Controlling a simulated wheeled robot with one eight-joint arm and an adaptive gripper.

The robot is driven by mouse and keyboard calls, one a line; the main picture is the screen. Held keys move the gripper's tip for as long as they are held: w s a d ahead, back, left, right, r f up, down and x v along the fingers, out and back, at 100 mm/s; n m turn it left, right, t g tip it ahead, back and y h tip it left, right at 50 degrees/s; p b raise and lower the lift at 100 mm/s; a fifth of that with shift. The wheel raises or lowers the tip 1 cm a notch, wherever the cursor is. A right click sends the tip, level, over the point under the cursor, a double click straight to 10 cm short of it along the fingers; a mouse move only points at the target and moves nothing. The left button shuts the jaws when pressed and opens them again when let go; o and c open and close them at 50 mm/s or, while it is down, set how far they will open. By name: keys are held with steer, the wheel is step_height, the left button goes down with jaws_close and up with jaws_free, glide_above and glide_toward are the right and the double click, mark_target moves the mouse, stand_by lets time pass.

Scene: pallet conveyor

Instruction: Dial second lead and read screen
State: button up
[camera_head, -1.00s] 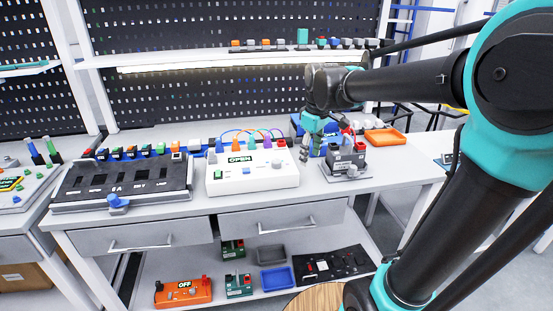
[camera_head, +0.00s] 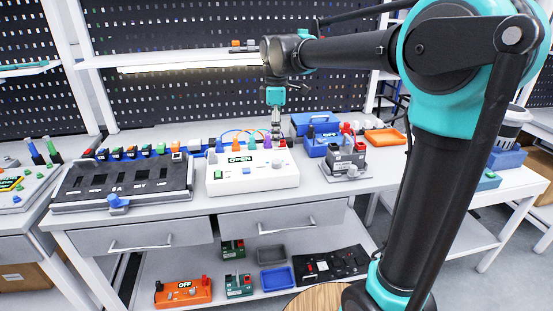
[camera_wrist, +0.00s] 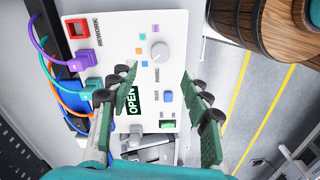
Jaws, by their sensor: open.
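The white test box (camera_head: 252,172) stands on the bench in the middle of the head view. Its small screen (camera_head: 240,159) reads OPEN. In the wrist view the box panel (camera_wrist: 186,52) shows a round grey-white dial knob (camera_wrist: 160,50), a green button and several small coloured marks. Its screen (camera_wrist: 133,100) also reads OPEN there. Purple (camera_wrist: 84,60), teal (camera_wrist: 92,87) and orange leads plug in along its back edge, beside a red socket marked REWORK (camera_wrist: 77,28). My gripper (camera_wrist: 158,78) is open and empty above the panel, fingers on both sides of the knob in the picture, apart from it.
A black module tray (camera_head: 125,182) lies left of the box. A grey and black device (camera_head: 346,160), blue cases (camera_head: 318,124) and an orange tray (camera_head: 385,137) stand to the right. The bench front edge lies just before the box.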

mark_target(277, 161)
step_height(277, 161, down, 9)
steer(key=shift+f, duration=0.15)
stand_by(0.4)
jaws_close()
